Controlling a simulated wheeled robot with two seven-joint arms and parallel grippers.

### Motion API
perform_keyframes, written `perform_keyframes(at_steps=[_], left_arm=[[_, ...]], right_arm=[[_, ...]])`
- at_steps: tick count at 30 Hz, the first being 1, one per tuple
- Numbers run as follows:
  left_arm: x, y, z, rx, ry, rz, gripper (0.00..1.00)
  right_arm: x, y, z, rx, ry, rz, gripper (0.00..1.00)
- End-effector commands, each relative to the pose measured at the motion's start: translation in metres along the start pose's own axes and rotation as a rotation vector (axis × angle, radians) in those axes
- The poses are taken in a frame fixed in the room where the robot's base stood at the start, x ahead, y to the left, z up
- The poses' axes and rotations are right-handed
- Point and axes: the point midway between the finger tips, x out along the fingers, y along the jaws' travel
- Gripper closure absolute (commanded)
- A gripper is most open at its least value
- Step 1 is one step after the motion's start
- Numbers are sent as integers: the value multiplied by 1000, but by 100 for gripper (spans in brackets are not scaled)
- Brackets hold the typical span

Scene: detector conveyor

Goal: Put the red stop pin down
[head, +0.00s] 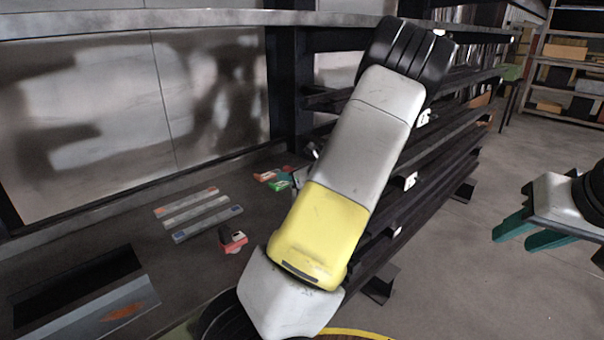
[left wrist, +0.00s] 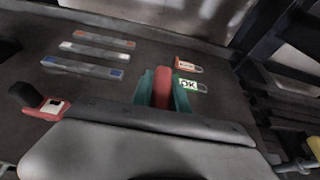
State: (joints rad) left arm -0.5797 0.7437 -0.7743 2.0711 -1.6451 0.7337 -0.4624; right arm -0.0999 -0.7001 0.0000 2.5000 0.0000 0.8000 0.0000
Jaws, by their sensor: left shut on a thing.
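In the left wrist view my left gripper (left wrist: 162,92) has its two green fingers closed on the red stop pin (left wrist: 163,84). The pin shows as a red upright shape between the fingers, over the dark surface. I cannot tell whether its lower end touches anything. My right gripper (head: 522,232) is at the right edge of the head view. Its green fingers are apart with nothing between them, above the floor and far from the pin.
A red tag (left wrist: 187,65) and a green "OK" tag (left wrist: 189,84) lie just beyond the left fingers. Several grey strips (head: 196,208) lie to the left. A red block with a black knob (head: 232,240) stands nearby. A dark opening (head: 75,285) is at lower left.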

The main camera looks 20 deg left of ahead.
Motion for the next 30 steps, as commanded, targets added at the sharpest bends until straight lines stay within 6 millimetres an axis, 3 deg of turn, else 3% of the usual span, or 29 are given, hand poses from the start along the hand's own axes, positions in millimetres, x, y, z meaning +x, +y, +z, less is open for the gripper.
perform_keyframes(at_steps=[3,9,18,24,30], left_arm=[[26,-21,8,-2,-4,2,100],[57,-48,16,-1,-1,0,100],[74,-64,20,1,-1,0,100],[85,-63,-10,4,0,-1,100],[85,-63,-12,-1,0,-2,100]], right_arm=[[0,0,0,0,0,0,64],[0,0,0,0,0,0,64],[0,0,0,0,0,0,64],[0,0,0,0,0,0,64],[0,0,0,0,0,0,64]])
